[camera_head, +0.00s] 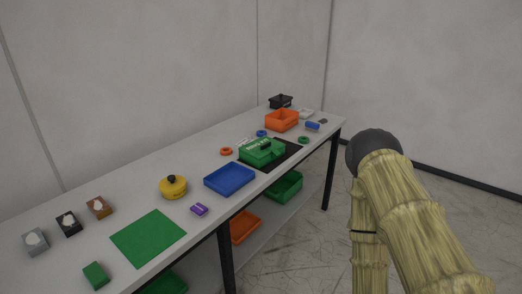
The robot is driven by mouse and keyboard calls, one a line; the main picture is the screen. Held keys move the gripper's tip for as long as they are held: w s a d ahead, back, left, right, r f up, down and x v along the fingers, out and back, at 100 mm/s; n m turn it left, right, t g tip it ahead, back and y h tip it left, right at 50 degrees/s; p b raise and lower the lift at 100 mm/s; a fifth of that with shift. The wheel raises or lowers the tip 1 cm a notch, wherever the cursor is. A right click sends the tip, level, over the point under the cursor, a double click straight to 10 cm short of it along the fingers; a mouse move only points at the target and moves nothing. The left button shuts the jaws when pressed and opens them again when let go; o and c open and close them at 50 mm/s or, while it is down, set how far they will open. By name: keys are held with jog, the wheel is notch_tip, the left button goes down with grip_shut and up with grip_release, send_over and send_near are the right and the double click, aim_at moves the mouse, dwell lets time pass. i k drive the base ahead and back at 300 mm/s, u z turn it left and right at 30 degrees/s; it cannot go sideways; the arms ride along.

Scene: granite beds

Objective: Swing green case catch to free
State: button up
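The green case (262,151) sits closed on a black mat (287,159) toward the far half of the long grey table. It has white markings on top and a small dark part (265,145), possibly the catch; its position is too small to tell. My arm, with a bamboo-like surface, rises at the right of the view, to the right of the table and apart from the case. My gripper does not show in this view.
A blue tray (229,191) lies nearer than the case, and an orange bin (282,128) stands beyond it. Orange, green and blue rings lie around it. A yellow pot (173,187) and green mat (148,238) are farther left. Bins sit on the lower shelf.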

aim_at(276, 152)
jog(key=u, duration=0.85)
jog(key=i, duration=1.1)
jog(key=z, duration=0.05)
